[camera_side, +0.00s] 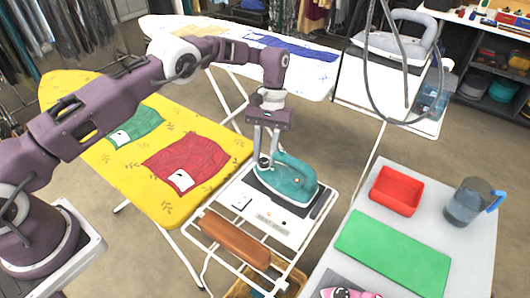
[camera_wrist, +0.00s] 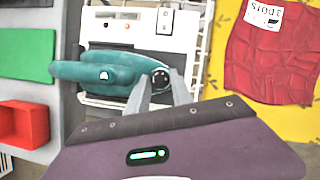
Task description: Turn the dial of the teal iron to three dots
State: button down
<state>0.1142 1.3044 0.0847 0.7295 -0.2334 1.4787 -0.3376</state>
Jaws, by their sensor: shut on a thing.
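The teal iron (camera_side: 293,180) lies on the white stand at the end of the yellow ironing board; it also shows in the wrist view (camera_wrist: 92,72). Its dial (camera_wrist: 160,78) is a dark round knob with pale marks at one end of the iron. My gripper (camera_side: 267,160) points down over that end. In the wrist view its two fingertips (camera_wrist: 161,80) sit on either side of the dial, shut on it. I cannot read which mark the dial points to. A white tag (camera_wrist: 265,14) on the red cloth seems to show "3 DOTS".
The yellow board (camera_side: 210,134) carries a red cloth (camera_side: 186,164) and a green cloth (camera_side: 135,125). A brown roll (camera_side: 235,238) lies in front of the iron. A grey table (camera_side: 350,205) to the right holds a red bin (camera_side: 396,191), green mat (camera_side: 392,252) and jug (camera_side: 468,202).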

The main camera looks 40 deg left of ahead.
jog(key=c, duration=1.1)
grip_release()
jog(key=shift+w+r, duration=0.2)
jog(key=shift+r, duration=0.2)
jog(key=r, duration=0.9)
jog(key=shift+w+a, duration=0.2)
jog(key=shift+w, duration=0.15)
